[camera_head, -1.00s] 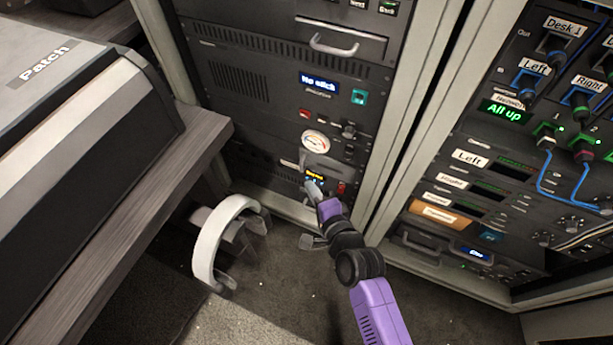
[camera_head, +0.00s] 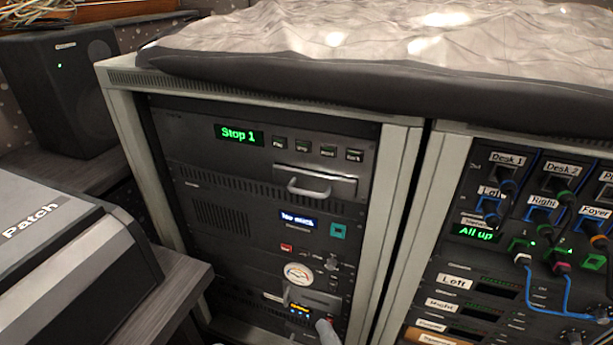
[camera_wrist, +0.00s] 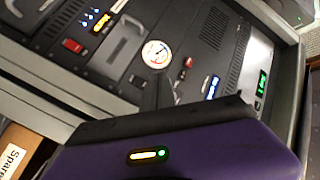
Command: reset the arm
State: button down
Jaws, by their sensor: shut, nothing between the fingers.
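My gripper (camera_wrist: 165,93) shows in the wrist view as dark, narrow fingers at the front edge of my purple wrist housing. They look shut and empty, in front of the left equipment rack. The gauge also shows in the wrist view (camera_wrist: 156,54). I cannot tell whether anything touches the rack.
The rack's upper display (camera_head: 238,134) reads "Stop 1". A drawer handle (camera_head: 309,187) sticks out below it. A patch rack (camera_head: 540,230) with blue cables stands at right. A "Patch" case (camera_head: 70,240) and a speaker (camera_head: 68,95) are at left. A crumpled cover (camera_head: 400,55) lies on top.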

jog(key=s+d+r+n+h, duration=0.25)
jog(key=s+d, duration=0.25)
jog(key=s, duration=0.6)
jog(key=s+d+r+n+g+h, duration=0.15)
jog(key=s+d+r, duration=0.35)
jog(key=s, duration=0.6)
jog(key=s+d+r+n+t+h, duration=0.1)
jog(key=s+d+r+h, duration=0.1)
jog(key=s+d, duration=0.65)
notch_tip(320, 180, up, 28)
jog(key=s+a+p, duration=0.2)
jog(key=p, duration=2.6)
jog(key=shift+a+r, duration=0.15)
jog(key=shift+a, duration=0.2)
jog(key=shift+g, duration=0.25)
